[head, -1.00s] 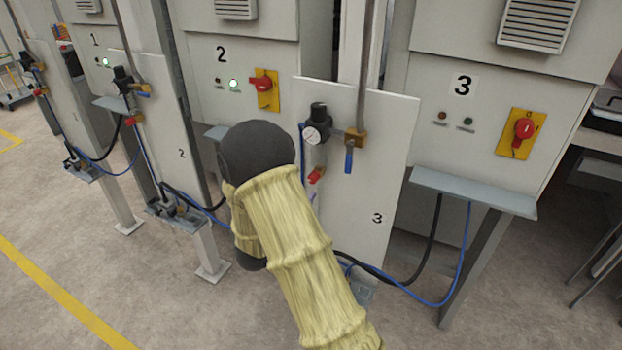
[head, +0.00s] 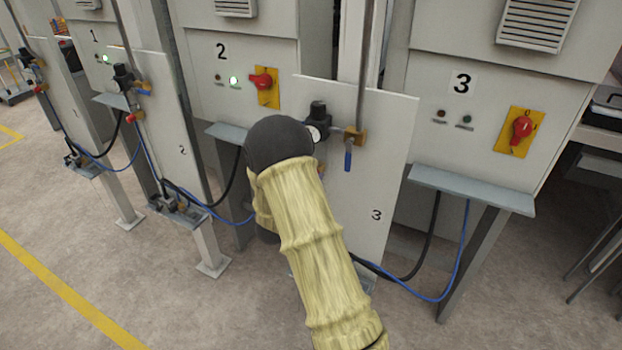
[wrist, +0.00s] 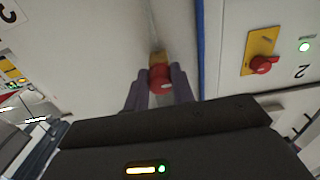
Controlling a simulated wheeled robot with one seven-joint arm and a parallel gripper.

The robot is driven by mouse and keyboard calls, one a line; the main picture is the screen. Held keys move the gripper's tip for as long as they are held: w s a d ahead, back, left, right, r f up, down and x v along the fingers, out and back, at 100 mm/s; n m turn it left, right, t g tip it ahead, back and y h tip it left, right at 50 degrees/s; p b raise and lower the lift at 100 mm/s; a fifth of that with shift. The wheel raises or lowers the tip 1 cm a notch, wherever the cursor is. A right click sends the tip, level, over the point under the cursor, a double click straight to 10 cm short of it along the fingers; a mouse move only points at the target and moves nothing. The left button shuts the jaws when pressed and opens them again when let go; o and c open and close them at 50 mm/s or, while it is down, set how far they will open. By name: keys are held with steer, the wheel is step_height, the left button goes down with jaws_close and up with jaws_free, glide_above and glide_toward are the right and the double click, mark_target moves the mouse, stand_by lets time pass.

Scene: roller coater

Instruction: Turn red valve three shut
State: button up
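Red valve three (wrist: 160,79) is a small red handle on a brass fitting (wrist: 158,58) on the white panel marked 3 (head: 376,215). In the wrist view it sits between the tips of my gripper's two dark fingers (wrist: 160,85). The fingers are apart, one close on each side of the handle; I cannot tell whether they touch it. In the head view, my black wrist and yellow-sleeved arm hide the gripper and nearly all of the red handle.
Above the valve are a gauge (head: 318,128) and a blue lever (head: 348,160) hanging down from a brass valve. Cabinet 3 with its red switch (head: 521,128) stands to the right. A grey shelf (head: 470,190) juts out there. Hoses hang low.

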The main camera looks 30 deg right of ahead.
steer(key=shift+f+b, duration=0.15)
steer(key=shift+b, duration=0.35)
steer(key=shift+m+b, duration=0.35)
steer(key=shift+m, duration=0.05)
steer(key=shift+m+b, duration=0.3)
steer(key=shift+b, duration=0.05)
steer(key=o, duration=1)
steer(key=shift+a, duration=0.1)
steer(key=b+v, duration=0.2)
steer(key=v, duration=1.5)
steer(key=shift+b, duration=0.4)
steer(key=shift+s+a, duration=0.15)
